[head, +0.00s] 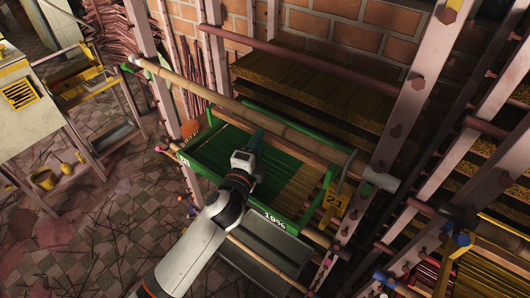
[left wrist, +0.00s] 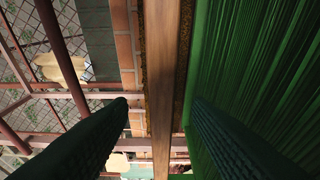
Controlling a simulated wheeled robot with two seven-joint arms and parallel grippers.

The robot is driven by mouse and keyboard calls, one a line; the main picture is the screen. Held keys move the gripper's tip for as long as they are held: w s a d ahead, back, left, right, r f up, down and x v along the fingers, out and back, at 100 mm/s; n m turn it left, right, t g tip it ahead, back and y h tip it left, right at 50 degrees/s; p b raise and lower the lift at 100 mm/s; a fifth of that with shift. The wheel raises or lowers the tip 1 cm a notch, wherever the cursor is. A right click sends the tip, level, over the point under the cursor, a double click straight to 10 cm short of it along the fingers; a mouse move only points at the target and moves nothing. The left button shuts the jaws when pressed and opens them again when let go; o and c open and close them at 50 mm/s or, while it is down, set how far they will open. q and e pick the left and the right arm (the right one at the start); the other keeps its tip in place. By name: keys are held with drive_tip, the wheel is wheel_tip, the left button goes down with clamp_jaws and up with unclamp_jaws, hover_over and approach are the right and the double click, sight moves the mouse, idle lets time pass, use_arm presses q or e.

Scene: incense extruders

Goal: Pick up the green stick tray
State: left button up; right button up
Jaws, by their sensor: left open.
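In the left wrist view the tray's sticks (left wrist: 250,60) fill the right side. The open left fingers (left wrist: 160,118) stand apart, with a wooden bar and the tray's green edge between them. I cannot tell whether either finger touches the tray. My right gripper is not in view.
A long bamboo pole (head: 228,102) runs along the tray's far side. A grey tray (head: 262,258) lies below the green one. Shelves of brown sticks (head: 315,90) stand behind, and a slanted rack post (head: 404,110) rises to the right. Tiled floor (head: 85,225) lies open at left.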

sight(264, 137)
use_arm(q)
drive_tip(key=x, duration=0.1)
drive_tip(key=p+x, duration=0.1)
drive_tip(key=x, duration=0.1)
drive_tip(key=shift+w+d, duration=0.2)
drive_tip(key=shift+d, duration=0.1)
drive_tip(key=shift+w+d+f, duration=0.15)
drive_tip(key=shift+w+d, duration=0.05)
drive_tip(key=shift+w, duration=0.25)
drive_tip(key=shift+s, duration=0.1)
clamp_jaws()
